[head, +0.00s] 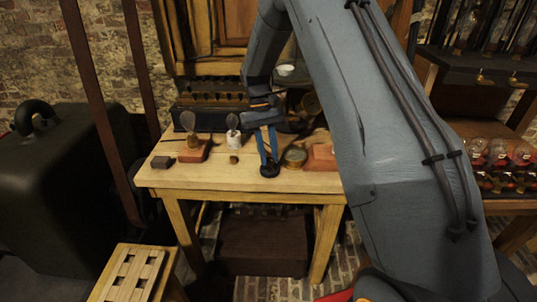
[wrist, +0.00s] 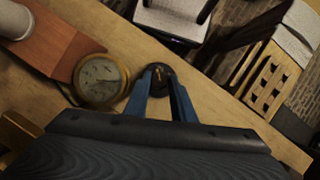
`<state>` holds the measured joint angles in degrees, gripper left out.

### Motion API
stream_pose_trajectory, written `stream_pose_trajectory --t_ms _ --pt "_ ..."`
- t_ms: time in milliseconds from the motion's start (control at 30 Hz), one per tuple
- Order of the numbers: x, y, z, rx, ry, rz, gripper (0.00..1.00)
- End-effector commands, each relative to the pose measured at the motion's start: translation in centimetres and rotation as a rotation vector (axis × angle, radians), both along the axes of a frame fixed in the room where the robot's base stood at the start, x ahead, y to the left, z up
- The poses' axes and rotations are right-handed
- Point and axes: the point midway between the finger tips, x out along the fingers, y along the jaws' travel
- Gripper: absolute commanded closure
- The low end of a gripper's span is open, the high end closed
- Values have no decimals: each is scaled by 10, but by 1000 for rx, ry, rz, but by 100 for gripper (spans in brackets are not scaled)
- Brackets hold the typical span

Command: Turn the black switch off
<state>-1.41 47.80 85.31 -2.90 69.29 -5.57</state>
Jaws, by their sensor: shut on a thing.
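The black switch (head: 269,173) is a small round black piece with a brass-coloured part at its middle, near the front edge of the wooden table (head: 215,181). In the wrist view the switch (wrist: 157,67) lies between my blue fingertips. My gripper (head: 268,158) points down at the switch and is shut on it; it also shows in the wrist view (wrist: 161,84). The fingers partly cover the switch, so I cannot tell the lever's position clearly.
A brass-rimmed dial (head: 294,156) sits just right of the switch, beside a reddish wooden block (head: 321,157). A slatted stool (head: 130,272) stands in front.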

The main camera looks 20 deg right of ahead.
Motion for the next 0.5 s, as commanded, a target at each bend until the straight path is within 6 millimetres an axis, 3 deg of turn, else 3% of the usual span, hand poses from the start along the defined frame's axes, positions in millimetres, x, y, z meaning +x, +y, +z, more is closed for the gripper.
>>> stream_pose_trajectory --t_ms 300,333,433,500 --pt "1 0 2 0 -4 2 100" --pt "1 0 2 0 -4 2 74" --pt "1 0 1 0 -3 1 59" --pt "1 0 1 0 -2 1 59"
